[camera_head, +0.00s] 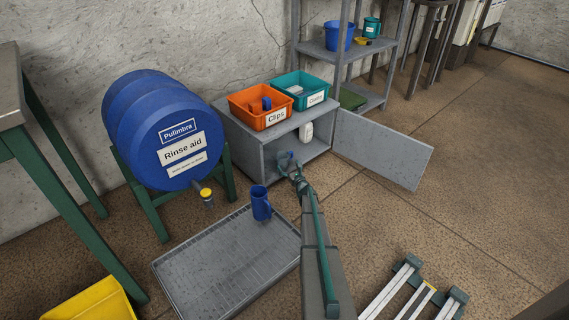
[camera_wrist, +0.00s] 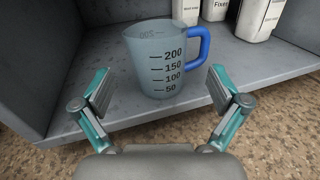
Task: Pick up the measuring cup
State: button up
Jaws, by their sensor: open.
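The measuring cup (camera_wrist: 150,62) is clear, with black marks from 50 to 200 and a blue handle on its right side. It stands upright on the floor of the open grey cabinet (camera_wrist: 62,120), near the front edge. In the head view the cup (camera_head: 285,158) is small and partly hidden by my gripper (camera_head: 291,165) at the cabinet opening. In the wrist view my gripper (camera_wrist: 160,80) is open, its two fingers apart on the left and right in front of the cup, with nothing held.
White labelled bottles (camera_wrist: 258,15) stand behind the cup, to the right. The cabinet door (camera_head: 385,150) is swung open to the right. Orange (camera_head: 255,121) and teal (camera_head: 318,99) bins sit on top. A blue jug (camera_head: 261,204) stands on the floor tray (camera_head: 205,280).

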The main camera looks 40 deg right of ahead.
aim_at(286, 164)
jog(key=b+x, duration=0.2)
jog(key=x, duration=0.1)
jog(key=b+x, duration=0.1)
jog(key=x, duration=0.1)
jog(key=shift+f, duration=0.35)
jog(key=shift+w+r, duration=0.15)
jog(key=shift+w, duration=0.2)
jog(key=shift+c, duration=0.3)
jog(key=c, duration=1.2)
jog(key=shift+o, duration=0.2)
jog(key=shift+r, duration=0.15)
